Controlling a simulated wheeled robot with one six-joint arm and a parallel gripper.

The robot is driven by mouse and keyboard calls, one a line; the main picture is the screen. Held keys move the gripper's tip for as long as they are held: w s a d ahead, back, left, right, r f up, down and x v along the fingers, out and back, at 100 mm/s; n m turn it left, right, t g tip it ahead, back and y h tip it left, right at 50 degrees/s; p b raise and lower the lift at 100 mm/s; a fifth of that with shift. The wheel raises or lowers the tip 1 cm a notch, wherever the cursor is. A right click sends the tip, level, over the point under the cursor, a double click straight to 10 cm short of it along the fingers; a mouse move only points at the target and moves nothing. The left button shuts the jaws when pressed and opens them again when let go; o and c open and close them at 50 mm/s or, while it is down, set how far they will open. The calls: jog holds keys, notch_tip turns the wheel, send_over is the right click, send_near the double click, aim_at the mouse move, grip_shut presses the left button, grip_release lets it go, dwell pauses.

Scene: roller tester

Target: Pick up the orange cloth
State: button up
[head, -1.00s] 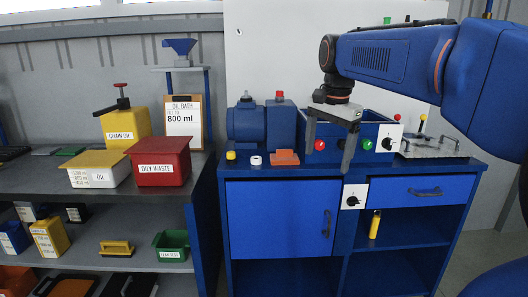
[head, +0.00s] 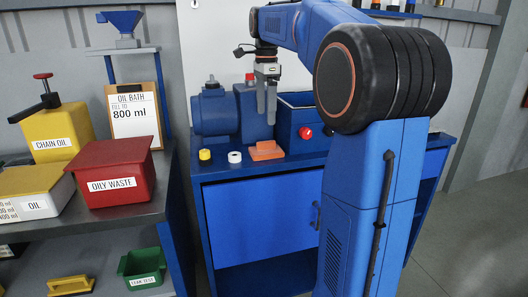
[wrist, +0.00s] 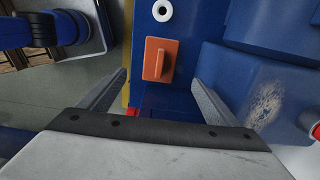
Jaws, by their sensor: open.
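The orange cloth (head: 266,150) lies on the blue bench top near its front edge, looking like a flat pad with a raised ridge. In the wrist view the orange cloth (wrist: 160,60) shows ahead, between the lines of the two fingers and apart from them. My gripper (head: 266,116) points down above the bench, open and empty, higher than the cloth. In the wrist view the gripper (wrist: 160,78) has its fingers spread wide with nothing between them.
A white ring (head: 235,157) and a yellow cap (head: 205,154) sit left of the cloth. A blue motor unit (head: 214,112) stands behind. A blue box with a red button (head: 305,132) is to the right. The red oily waste bin (head: 118,172) stands on the left bench.

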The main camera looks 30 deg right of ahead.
aim_at(266, 149)
notch_tip(266, 149, down, 13)
jog(key=shift+d+r, duration=0.1)
jog(key=shift+r, duration=0.1)
jog(key=c, duration=1.1)
